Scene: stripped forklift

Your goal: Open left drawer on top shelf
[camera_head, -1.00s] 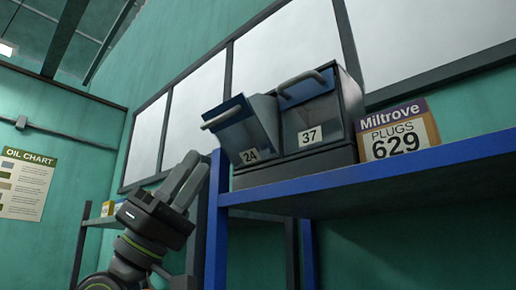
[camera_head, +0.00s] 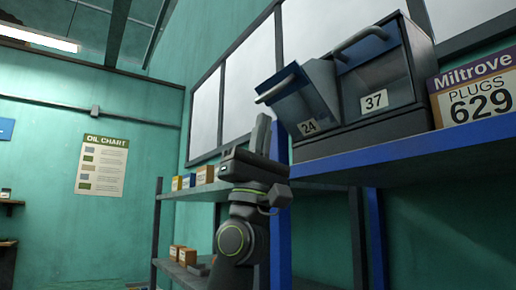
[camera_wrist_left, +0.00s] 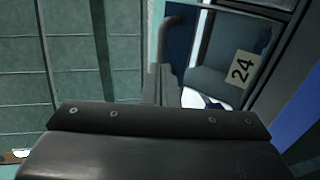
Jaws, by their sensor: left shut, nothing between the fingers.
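The left drawer (camera_head: 302,100), labelled 24, is on the top shelf (camera_head: 400,158) in a dark two-drawer cabinet. It is tilted outward and open at the top, with its grey bar handle (camera_head: 275,90) on the front. The right drawer (camera_head: 372,75), labelled 37, looks shut. My left gripper (camera_head: 262,132) is shut and empty, pointing up just left of the drawer and below its handle, apart from it in the picture. In the left wrist view the left drawer (camera_wrist_left: 228,55) shows beyond my gripper fingers (camera_wrist_left: 160,85). My right gripper is not in view.
A Miltrove plugs box (camera_head: 478,92) stands right of the cabinet. A blue shelf post (camera_head: 281,235) rises close beside my left arm. A lower rack (camera_head: 215,193) with small boxes is behind the arm. Open room lies left, toward the oil chart (camera_head: 102,165) wall.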

